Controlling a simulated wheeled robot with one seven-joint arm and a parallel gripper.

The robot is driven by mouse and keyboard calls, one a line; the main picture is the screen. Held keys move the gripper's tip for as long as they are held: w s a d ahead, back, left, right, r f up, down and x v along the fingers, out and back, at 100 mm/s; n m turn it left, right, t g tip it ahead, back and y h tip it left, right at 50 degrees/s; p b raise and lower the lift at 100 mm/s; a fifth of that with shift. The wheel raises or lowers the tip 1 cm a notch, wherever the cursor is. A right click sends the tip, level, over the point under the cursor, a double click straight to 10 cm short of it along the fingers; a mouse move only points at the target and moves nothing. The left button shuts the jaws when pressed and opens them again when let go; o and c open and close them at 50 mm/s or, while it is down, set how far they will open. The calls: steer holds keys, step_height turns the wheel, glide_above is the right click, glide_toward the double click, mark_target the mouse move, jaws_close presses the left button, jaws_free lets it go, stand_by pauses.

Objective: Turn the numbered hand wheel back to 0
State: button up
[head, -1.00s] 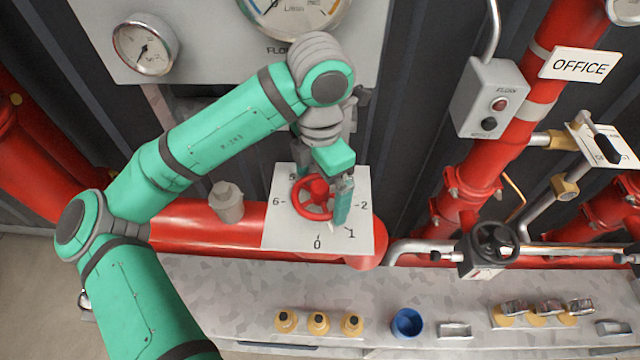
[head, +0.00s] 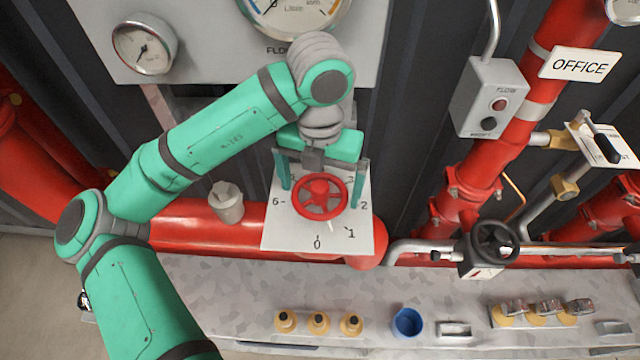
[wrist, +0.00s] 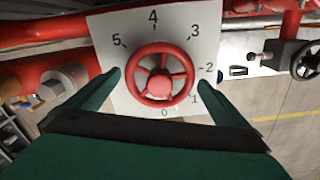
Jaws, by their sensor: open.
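The red spoked hand wheel (head: 319,187) stands in front of a white number plate (head: 285,236) on the red pipe. A small pale pointer (head: 330,226) shows below its rim, between 0 and 1. My gripper (head: 322,198) is open, with one green finger on the left and one on the right of the wheel. In the wrist view the wheel (wrist: 158,86) lies between the spread fingers (wrist: 160,78), with gaps at both sides of the rim. The plate (wrist: 185,20) shows 0 to 5 there; the pointer is not clear. The head view shows 6 at the left.
A grey capped fitting (head: 227,203) is on the pipe left of the plate. A black hand wheel (head: 494,241) stands to the right. Gauges hang above.

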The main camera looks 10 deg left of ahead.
steer(key=n, duration=0.3)
steer(key=shift+n, duration=0.4)
steer(key=n, duration=1.2)
